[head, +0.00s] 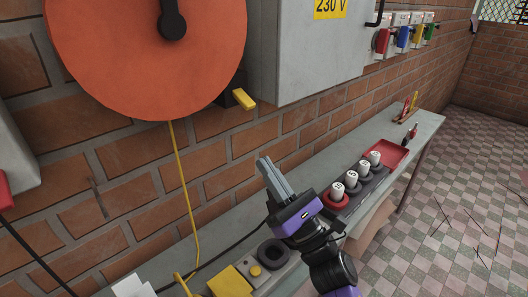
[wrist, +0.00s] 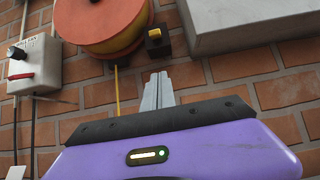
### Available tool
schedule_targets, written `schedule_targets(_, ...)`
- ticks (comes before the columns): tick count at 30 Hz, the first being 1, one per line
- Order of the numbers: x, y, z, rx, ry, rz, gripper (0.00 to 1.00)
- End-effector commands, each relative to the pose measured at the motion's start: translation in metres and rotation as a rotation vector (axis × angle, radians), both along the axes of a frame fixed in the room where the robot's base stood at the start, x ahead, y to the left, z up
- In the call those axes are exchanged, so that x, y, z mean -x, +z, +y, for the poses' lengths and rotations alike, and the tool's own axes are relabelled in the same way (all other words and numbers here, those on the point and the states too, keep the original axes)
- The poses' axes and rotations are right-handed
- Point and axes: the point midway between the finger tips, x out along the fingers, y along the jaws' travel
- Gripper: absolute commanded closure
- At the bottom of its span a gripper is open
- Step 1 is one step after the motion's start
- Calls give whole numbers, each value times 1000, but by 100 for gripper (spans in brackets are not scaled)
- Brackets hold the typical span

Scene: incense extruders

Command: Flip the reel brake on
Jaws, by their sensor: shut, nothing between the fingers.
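A large orange reel (head: 145,50) with a dark centre hub hangs on the brick wall at the upper left of the head view. It also shows at the top of the wrist view (wrist: 95,22). A small black block with a yellow lever, the reel brake (head: 243,99), sits at the reel's lower right; in the wrist view the yellow lever (wrist: 154,33) points toward me. My gripper (head: 265,162) is shut and empty, with its grey fingers pointing up, below and apart from the lever. In the wrist view the fingertips (wrist: 159,77) are below the brake.
A grey cabinet (head: 300,60) with a 230 V label is right of the brake. Below is a narrow bench (head: 425,125) with white-topped plugs (head: 351,179), a red tray (head: 385,153) and a yellow box (head: 230,283). A yellow cord (head: 183,185) hangs from the reel.

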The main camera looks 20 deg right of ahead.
Motion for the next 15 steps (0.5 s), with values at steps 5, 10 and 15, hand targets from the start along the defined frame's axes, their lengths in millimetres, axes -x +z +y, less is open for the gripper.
schedule_targets(5, -25, 26, 8, -1, 1, -3, 100)
schedule_targets(10, -50, 48, 17, -1, 2, -4, 100)
schedule_targets(15, -58, 70, 19, 0, -1, -2, 100)
